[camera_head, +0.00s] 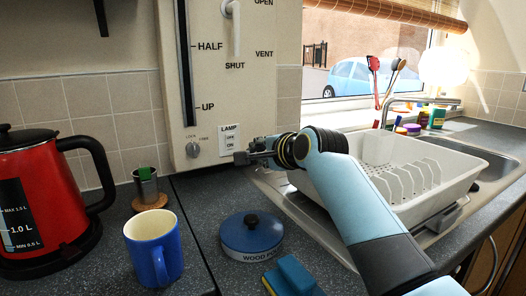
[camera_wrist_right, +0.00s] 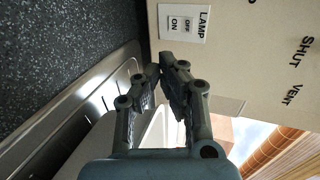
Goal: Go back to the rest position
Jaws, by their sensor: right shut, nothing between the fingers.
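My right gripper (camera_head: 243,158) is at the end of the light blue arm that comes in from the lower right in the head view. It is shut and empty, close to the lower right corner of the cream panel (camera_head: 240,75), just right of and below the lamp switch (camera_head: 229,142). In the right wrist view, the gripper's fingertips (camera_wrist_right: 167,72) meet in front of the panel's lower edge, and the lamp switch (camera_wrist_right: 181,24) shows above them. I cannot tell whether the fingers touch the panel. My left gripper is not in view.
A red kettle (camera_head: 35,200), a small metal cup (camera_head: 148,186) and a blue mug (camera_head: 154,248) stand at left.

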